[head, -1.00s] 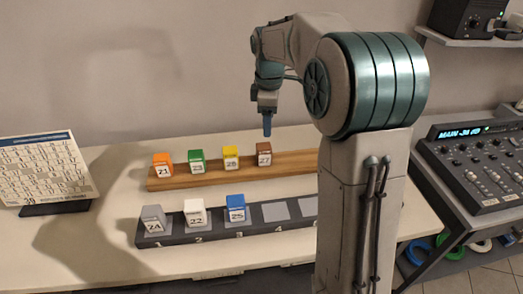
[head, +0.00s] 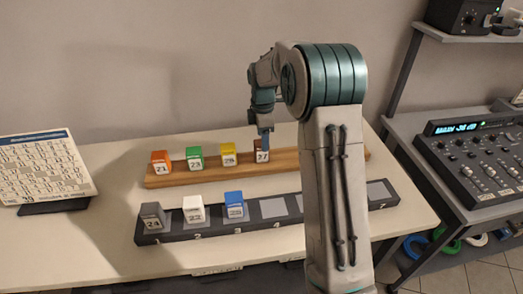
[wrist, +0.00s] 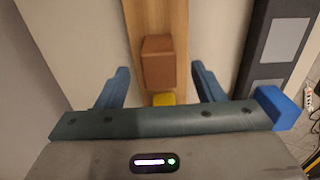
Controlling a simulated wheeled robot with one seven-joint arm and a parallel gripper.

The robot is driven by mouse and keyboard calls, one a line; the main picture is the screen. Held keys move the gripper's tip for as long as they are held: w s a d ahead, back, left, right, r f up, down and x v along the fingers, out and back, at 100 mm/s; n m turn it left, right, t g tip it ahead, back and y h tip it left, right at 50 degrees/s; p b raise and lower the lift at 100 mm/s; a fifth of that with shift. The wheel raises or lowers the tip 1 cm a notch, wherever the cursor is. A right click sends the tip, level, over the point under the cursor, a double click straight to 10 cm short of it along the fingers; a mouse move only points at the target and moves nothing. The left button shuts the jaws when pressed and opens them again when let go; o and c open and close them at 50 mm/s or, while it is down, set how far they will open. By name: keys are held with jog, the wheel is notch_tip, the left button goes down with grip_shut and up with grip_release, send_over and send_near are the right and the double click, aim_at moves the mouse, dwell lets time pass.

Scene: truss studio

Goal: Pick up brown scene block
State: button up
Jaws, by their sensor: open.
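The brown block (head: 260,156), labelled 27 in the earlier head view, stands at the right of the row on the wooden rail (head: 330,158). My gripper (head: 265,141) points down at it, its blue fingers partly covering the block. In the wrist view the brown block (wrist: 158,62) lies between the two open fingers of my gripper (wrist: 160,69), with a gap on each side. The fingers hold nothing. Whether the fingertips are down beside the block or just above it is hard to tell.
Yellow (head: 228,154), green (head: 195,157) and orange (head: 161,162) blocks stand left on the rail. The dark numbered rack (head: 180,232) in front holds grey (head: 152,217), white (head: 194,208) and blue (head: 234,206) blocks. A calendar (head: 45,167) stands left; a mixer (head: 475,160) is at right.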

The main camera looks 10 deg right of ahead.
aim_at(260, 156)
notch_tip(260, 156, down, 5)
jog(key=shift+a+p, duration=0.15)
jog(key=shift+p, duration=0.45)
jog(key=c, duration=1.1)
jog(key=shift+w+r, duration=0.1)
jog(key=shift+r, duration=0.05)
